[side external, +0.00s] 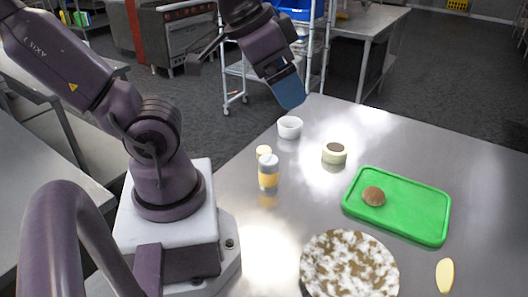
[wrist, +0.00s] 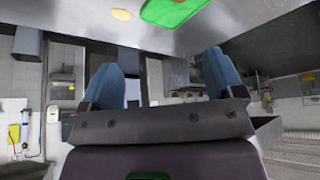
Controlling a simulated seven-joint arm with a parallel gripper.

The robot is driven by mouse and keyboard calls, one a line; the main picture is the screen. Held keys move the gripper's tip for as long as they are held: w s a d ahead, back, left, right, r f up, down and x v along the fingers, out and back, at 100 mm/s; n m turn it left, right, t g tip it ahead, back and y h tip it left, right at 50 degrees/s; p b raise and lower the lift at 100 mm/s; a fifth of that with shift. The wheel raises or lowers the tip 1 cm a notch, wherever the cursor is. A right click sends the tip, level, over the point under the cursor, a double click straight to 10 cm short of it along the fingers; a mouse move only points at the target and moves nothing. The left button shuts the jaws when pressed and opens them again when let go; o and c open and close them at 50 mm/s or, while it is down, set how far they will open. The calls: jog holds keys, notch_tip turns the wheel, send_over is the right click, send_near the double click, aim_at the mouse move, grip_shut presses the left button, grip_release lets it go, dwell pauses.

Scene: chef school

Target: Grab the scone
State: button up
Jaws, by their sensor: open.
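The scone appears to be the small brown round piece (side external: 373,196) lying on the left part of a green tray (side external: 402,225). My gripper (side external: 290,93) is raised above the far edge of the table, up and to the left of the tray and well apart from the scone. In the wrist view my gripper (wrist: 160,72) shows two blue fingers spread apart with nothing between them.
A white bowl (side external: 289,127), a small pale pot with a dark top (side external: 334,153) and a yellow-banded shaker (side external: 268,173) stand on the metal table. A brown-and-white mottled round (side external: 349,267) lies in front. A pale yellow oval (side external: 445,275) lies right of it.

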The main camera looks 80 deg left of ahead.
jog(key=w+a+f+m+g+y, duration=0.2)
jog(key=w+a+f+g+y, duration=0.1)
jog(key=w+a+f+g, duration=0.3)
jog(key=m+g+y, duration=0.7)
jog(key=m+y, duration=0.1)
jog(key=m, duration=0.1)
send_near(270, 151)
jog(key=shift+w+d+r, duration=0.2)
jog(key=shift+d+r, duration=0.2)
jog(key=shift+d, duration=0.05)
jog(key=shift+w+d+r, duration=0.25)
jog(key=shift+d+r, duration=0.2)
jog(key=shift+s+a+f, duration=0.15)
jog(key=shift+a+f, duration=0.2)
jog(key=shift+f, duration=0.15)
jog(key=x, duration=1.2)
jog(key=shift+s+a+f, duration=0.15)
jog(key=shift+a+f, duration=0.05)
jog(key=shift+a, duration=0.15)
jog(key=c, duration=1)
